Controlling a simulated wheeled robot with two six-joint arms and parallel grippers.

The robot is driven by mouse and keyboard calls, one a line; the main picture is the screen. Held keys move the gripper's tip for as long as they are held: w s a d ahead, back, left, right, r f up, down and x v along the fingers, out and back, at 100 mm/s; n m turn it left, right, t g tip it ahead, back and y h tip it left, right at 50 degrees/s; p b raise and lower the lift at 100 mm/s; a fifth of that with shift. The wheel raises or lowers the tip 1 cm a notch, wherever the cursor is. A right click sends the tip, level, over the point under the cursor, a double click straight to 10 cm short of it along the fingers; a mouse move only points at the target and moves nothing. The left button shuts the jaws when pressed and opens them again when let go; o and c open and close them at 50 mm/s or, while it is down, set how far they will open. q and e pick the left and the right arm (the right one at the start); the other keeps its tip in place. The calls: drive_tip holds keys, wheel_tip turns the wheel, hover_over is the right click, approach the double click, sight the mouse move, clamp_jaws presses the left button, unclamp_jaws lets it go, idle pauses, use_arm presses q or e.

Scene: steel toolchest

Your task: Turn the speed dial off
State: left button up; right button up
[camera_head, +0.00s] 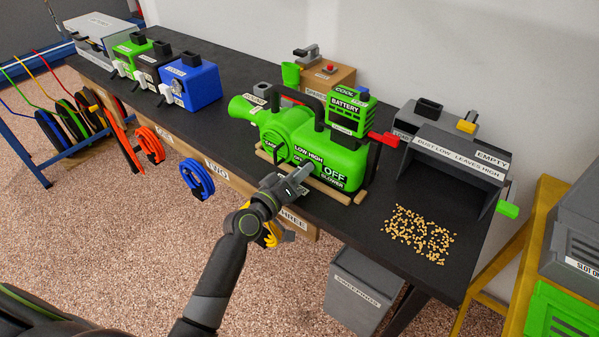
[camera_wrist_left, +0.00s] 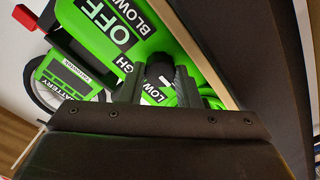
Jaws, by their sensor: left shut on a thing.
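The green blower (camera_head: 325,148) lies on the black bench with its nozzle to the left. Its side carries LOW, HIGH and OFF labels, and it also shows in the left wrist view (camera_wrist_left: 145,22). My left gripper (camera_head: 302,174) is at the blower's near side, below those labels. In the left wrist view its two fingers (camera_wrist_left: 158,86) are shut on a dark round knob, the speed dial (camera_wrist_left: 160,70). The dial's pointer and setting are hidden by the fingers. In the head view the gripper covers the dial. My right gripper is not in view.
A green BATTERY block (camera_head: 350,108) and a red lever (camera_head: 384,139) sit at the blower's top and right end. A grey bin unit (camera_head: 455,155) and scattered pellets (camera_head: 418,234) are to the right. Wooden rails (camera_head: 328,190) edge the blower's base.

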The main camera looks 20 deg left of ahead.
use_arm(q)
drive_tip(key=o, duration=1)
drive_tip(key=shift+s, duration=0.1)
drive_tip(key=shift+b+v, duration=1.4)
drive_tip(key=shift+v, duration=7.25)
